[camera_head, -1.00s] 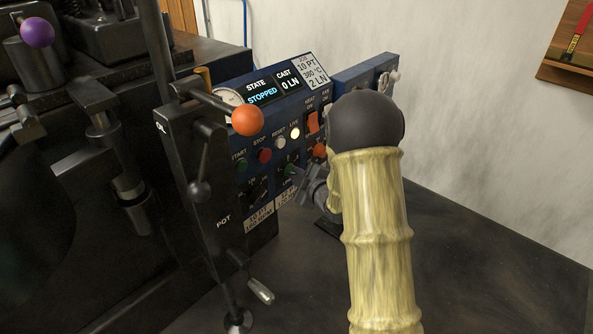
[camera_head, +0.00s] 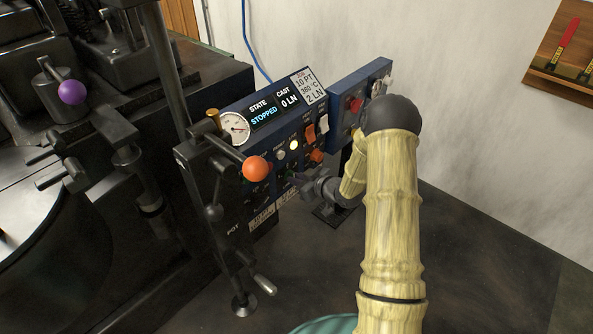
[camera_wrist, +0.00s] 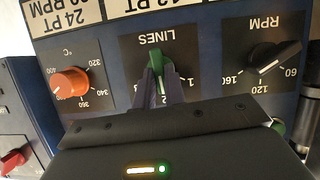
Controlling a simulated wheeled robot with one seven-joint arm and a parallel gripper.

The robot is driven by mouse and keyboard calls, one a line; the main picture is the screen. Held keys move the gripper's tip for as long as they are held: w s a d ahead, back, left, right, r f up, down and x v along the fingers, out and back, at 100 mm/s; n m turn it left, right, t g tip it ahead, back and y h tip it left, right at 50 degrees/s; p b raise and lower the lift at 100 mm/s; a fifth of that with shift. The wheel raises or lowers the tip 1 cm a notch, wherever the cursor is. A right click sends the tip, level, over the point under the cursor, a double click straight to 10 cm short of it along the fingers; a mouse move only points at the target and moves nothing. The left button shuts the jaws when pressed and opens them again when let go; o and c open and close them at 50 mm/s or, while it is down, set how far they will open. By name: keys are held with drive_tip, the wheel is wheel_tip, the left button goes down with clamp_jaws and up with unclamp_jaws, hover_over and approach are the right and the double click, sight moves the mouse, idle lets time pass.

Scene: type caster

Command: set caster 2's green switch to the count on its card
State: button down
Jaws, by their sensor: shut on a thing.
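The green switch (camera_wrist: 158,62) is a knob with a raised grip on the LINES dial, upside down in the wrist view. My gripper (camera_wrist: 159,88) is shut on it, one finger on each side of the grip. A 1 shows at the dial's right; the fingers hide part of the scale, so I cannot tell which number it points at. In the head view my gripper (camera_head: 299,181) reaches the blue panel's lower part and mostly hides the switch. The job card (camera_head: 308,84) above the panel reads 10 PT, 380 °C, 2 LN.
An orange temperature knob (camera_wrist: 70,82) and a black RPM knob (camera_wrist: 268,62) flank the switch. An orange ball lever (camera_head: 256,169) stands left of my gripper. The display (camera_head: 270,110) reads STOPPED and 0 LN. A red knob (camera_wrist: 14,160) sits on the neighbouring box.

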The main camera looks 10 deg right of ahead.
drive_tip(key=shift+f+m+p, duration=0.1)
drive_tip(key=shift+m+p, duration=0.2)
drive_tip(key=shift+p, duration=0.1)
drive_tip(key=c, duration=1.5)
unclamp_jaws()
drive_tip(key=shift+o, duration=0.2)
drive_tip(key=p+v, duration=0.3)
drive_tip(key=v, duration=1.4)
drive_tip(key=shift+d+p, duration=0.3)
drive_tip(key=shift+d, duration=0.05)
